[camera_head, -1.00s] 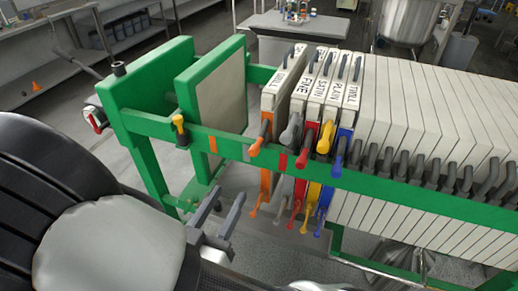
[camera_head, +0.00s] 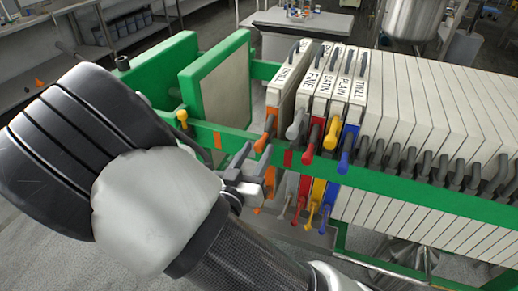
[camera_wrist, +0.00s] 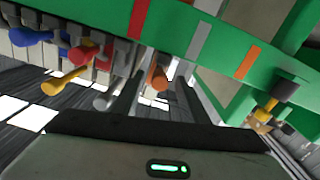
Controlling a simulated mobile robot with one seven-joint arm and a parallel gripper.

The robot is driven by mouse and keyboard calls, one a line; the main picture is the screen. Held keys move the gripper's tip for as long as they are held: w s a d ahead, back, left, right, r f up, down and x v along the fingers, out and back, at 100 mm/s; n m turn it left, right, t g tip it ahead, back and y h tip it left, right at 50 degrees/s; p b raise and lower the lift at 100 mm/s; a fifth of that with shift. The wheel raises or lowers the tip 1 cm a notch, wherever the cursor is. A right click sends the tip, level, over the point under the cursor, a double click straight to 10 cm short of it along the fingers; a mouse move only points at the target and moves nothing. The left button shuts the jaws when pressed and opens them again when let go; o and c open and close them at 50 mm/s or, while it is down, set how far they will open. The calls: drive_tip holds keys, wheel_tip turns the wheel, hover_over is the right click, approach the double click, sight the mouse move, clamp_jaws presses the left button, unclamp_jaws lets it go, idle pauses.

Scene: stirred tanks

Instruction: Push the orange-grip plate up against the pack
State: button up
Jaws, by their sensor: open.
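The orange-grip plate (camera_head: 285,88) hangs upright in the green frame, left of the plate with the grey grip. A narrow gap seems to separate them at the top. Its upper orange grip (camera_head: 264,134) pokes over the front rail. The pack (camera_head: 425,105) of pale plates stands to the right, with grey, red, yellow and blue grips at its near end. My gripper (camera_head: 256,165) is open at the front, just below the rail. In the wrist view, an orange grip (camera_wrist: 157,77) shows between my fingers (camera_wrist: 156,100); contact cannot be told.
The green front rail (camera_head: 390,188) runs just above my fingers, with orange and red marks on it. A green-edged press plate (camera_head: 222,90) stands left of the orange-grip plate, with open room between. A yellow-handled fitting (camera_head: 182,118) sits on the rail's left.

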drive_tip(key=shift+x, duration=1.15)
clamp_jaws()
drive_tip(key=shift+s+d, duration=0.1)
